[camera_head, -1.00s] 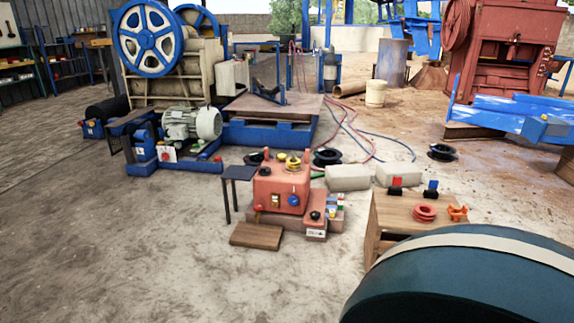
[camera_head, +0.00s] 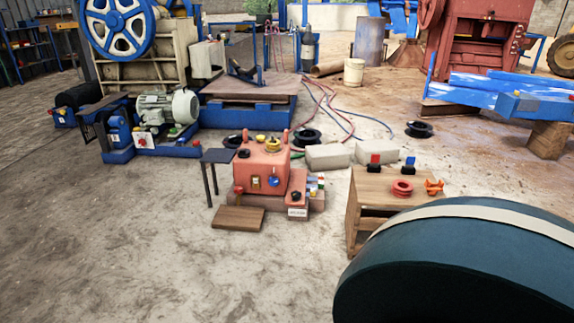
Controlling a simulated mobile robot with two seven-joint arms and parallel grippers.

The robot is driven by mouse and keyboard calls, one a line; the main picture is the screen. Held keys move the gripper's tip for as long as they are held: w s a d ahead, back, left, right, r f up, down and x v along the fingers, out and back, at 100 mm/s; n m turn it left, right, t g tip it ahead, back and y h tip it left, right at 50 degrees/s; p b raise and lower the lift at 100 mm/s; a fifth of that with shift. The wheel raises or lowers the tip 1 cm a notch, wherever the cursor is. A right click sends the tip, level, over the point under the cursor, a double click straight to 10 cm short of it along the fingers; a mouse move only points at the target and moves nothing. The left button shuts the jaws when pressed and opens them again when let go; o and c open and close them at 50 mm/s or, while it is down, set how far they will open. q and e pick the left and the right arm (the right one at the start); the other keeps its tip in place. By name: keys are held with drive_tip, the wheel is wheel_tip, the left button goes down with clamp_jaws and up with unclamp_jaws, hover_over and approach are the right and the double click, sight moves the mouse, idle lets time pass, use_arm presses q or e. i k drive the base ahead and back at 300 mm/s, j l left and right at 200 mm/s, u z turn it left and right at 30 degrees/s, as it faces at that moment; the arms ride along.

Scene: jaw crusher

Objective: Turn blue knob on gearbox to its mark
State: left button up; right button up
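The orange-red gearbox (camera_head: 262,167) stands on a low base in the middle of the head view. The blue knob (camera_head: 274,182) is on its front face, right of a small yellow plate (camera_head: 256,182). The knob is too small here to read its angle or any mark. A yellow ring-like part (camera_head: 273,145) sits on top of the gearbox. Neither of my grippers shows in the view.
A wooden plank (camera_head: 239,218) lies before the gearbox, and a small dark stand (camera_head: 216,157) is at its left. A wooden crate (camera_head: 352,215) stands right. A large dark-teal rounded object (camera_head: 460,265) fills the lower right. The ground at front left is clear.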

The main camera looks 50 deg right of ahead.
sight(274, 181)
drive_tip(key=z, duration=1.55)
drive_tip(key=i+l+z, duration=0.4)
drive_tip(key=i+l, duration=0.15)
drive_tip(key=i, duration=0.3)
drive_tip(key=i+j+z, duration=0.55)
drive_tip(key=j, duration=0.45)
drive_tip(key=i+j+z, duration=0.1)
drive_tip(key=j, duration=0.25)
drive_tip(key=i+j+z, duration=0.1)
drive_tip(key=j, duration=0.25)
drive_tip(key=i+j+z, duration=0.15)
drive_tip(key=j, duration=0.2)
drive_tip(key=i+j, duration=0.25)
drive_tip(key=i+j+z, duration=0.1)
drive_tip(key=i+j, duration=0.15)
drive_tip(key=j, duration=0.2)
